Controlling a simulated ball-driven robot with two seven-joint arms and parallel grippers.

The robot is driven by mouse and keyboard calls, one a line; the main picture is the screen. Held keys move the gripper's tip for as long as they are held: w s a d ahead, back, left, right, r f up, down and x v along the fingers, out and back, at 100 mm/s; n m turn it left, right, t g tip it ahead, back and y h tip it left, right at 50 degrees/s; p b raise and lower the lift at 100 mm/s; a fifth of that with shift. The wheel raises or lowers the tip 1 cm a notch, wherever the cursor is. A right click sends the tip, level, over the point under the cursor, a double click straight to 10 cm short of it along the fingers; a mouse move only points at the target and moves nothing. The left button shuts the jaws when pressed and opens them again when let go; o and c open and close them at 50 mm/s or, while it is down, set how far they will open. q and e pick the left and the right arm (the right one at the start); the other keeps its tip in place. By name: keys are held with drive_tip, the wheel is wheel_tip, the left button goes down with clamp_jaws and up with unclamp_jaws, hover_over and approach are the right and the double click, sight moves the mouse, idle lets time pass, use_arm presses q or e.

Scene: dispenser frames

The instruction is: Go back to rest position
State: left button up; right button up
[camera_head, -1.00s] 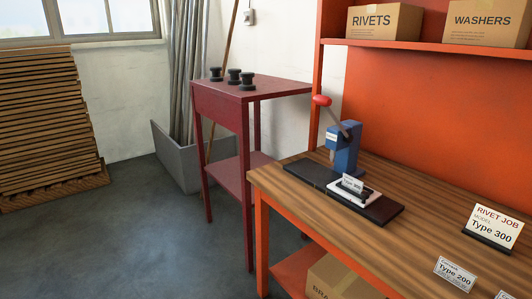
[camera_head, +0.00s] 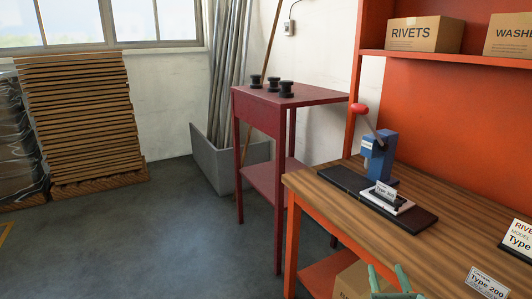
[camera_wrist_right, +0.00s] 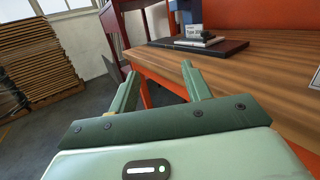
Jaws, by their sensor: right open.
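My right gripper (camera_head: 388,280) shows at the bottom edge of the head view, in front of the wooden workbench (camera_head: 440,255). Its two green fingers also show in the right wrist view (camera_wrist_right: 158,82); they are spread apart with nothing between them. A blue press with a red-knobbed lever (camera_head: 377,155) stands on a dark mat (camera_head: 345,182) on the bench, apart from the gripper. My left gripper is not in view.
A dark red side table (camera_head: 310,95) with several black spools (camera_head: 287,89) stands left of the bench. Cardboard boxes (camera_head: 425,38) sit on the orange shelf. A grey bin (camera_head: 215,165) holds metal tubes. Stacked slats (camera_head: 80,120) stand at the left. The grey floor between is clear.

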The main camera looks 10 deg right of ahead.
drive_tip(key=w+d+r+n+t+y, duration=0.1)
drive_tip(key=w+r+n+y, duration=0.1)
drive_tip(key=w+r+n, duration=0.45)
drive_tip(key=w+d+r+n+t+y, duration=0.15)
drive_tip(key=w+r+n, duration=0.25)
drive_tip(key=w+n, duration=0.45)
drive_tip(key=s+a+f+n+g, duration=0.1)
drive_tip(key=s+f+n+g, duration=0.3)
drive_tip(key=f+n, duration=0.65)
drive_tip(key=s+a+f+n+g, duration=0.1)
drive_tip(key=s+f+n+g, duration=0.2)
drive_tip(key=s+f+n, duration=0.75)
drive_tip(key=s+a+f+n+g, duration=0.1)
drive_tip(key=f+n+g, duration=0.35)
drive_tip(key=f, duration=1.15)
drive_tip(key=s+a+f+n+g, duration=0.1)
drive_tip(key=s+a+f+g, duration=0.1)
drive_tip(key=s+f, duration=0.9)
drive_tip(key=s+a+f+g, duration=0.25)
drive_tip(key=s+f, duration=0.35)
drive_tip(key=s, duration=0.8)
drive_tip(key=s+a+f+g, duration=0.1)
drive_tip(key=s+f+g, duration=0.1)
drive_tip(key=s, duration=1.2)
drive_tip(key=s+a+f+g, duration=0.2)
drive_tip(key=s+f+g, duration=0.1)
drive_tip(key=s, duration=1.1)
drive_tip(key=shift+s, duration=0.15)
